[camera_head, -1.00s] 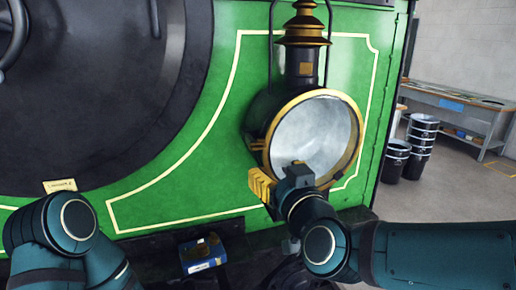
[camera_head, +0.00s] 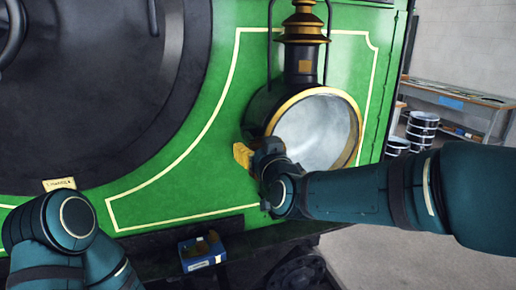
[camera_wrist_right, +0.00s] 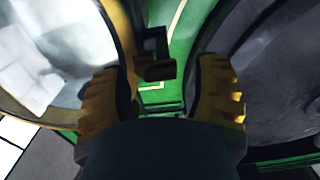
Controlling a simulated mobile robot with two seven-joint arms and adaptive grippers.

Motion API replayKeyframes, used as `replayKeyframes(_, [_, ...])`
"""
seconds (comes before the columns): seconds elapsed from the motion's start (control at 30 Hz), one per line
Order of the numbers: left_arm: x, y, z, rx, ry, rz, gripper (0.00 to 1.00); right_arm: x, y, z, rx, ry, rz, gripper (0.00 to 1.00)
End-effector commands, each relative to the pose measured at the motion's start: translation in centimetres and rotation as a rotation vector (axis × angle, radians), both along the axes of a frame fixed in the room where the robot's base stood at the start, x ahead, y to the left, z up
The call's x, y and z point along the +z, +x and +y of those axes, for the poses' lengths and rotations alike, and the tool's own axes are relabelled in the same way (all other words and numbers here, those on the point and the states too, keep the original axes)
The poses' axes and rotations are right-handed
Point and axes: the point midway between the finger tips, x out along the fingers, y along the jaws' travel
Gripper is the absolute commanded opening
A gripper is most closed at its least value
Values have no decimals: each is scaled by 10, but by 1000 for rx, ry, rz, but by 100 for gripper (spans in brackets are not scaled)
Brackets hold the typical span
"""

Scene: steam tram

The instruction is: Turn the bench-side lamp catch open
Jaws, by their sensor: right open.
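The lamp (camera_head: 322,130) is round and black with a brass rim and pale glass, mounted on the green front plate. My right gripper (camera_head: 243,156) is at the lamp's lower left side, its yellow fingers partly hidden by its own wrist. In the right wrist view, the gripper (camera_wrist_right: 162,75) is open, one finger beside the brass rim (camera_wrist_right: 125,35). A small dark, block-ended catch (camera_wrist_right: 155,70) shows in the gap between the fingers, apart from both. I cannot tell from the frames whether it is turned. My left arm shows at the lower left, without its gripper.
The workbench (camera_head: 455,98) stands at the back right, with stacked buckets (camera_head: 421,128) beside it. A blue box (camera_head: 202,252) sits on the dark ledge below the lamp. The round black door (camera_head: 95,90) fills the left. Open floor lies at right.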

Motion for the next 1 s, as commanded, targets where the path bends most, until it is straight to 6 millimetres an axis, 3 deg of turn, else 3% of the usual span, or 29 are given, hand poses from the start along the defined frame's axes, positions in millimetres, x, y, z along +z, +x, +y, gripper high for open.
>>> replayKeyframes(0.07, [0, 0, 0, 0, 0, 0, 47, 0, 0, 0, 0, 0, 0, 57])
replayKeyframes(0.2, [0, 0, 0, 0, 0, 0, 47, 0, 0, 0, 0, 0, 0, 8])
replayKeyframes(0.23, [0, 0, 0, 0, 0, 0, 47, 0, 0, 0, 0, 0, 0, 0])
replayKeyframes(0.67, [3, 0, 0, 0, 0, 0, 47, 0, 0, 0, 0, -55, -18, 0])
replayKeyframes(1.0, [13, 0, 1, 0, -2, 0, 47, 2, -1, 1, 1, -294, -94, 0])
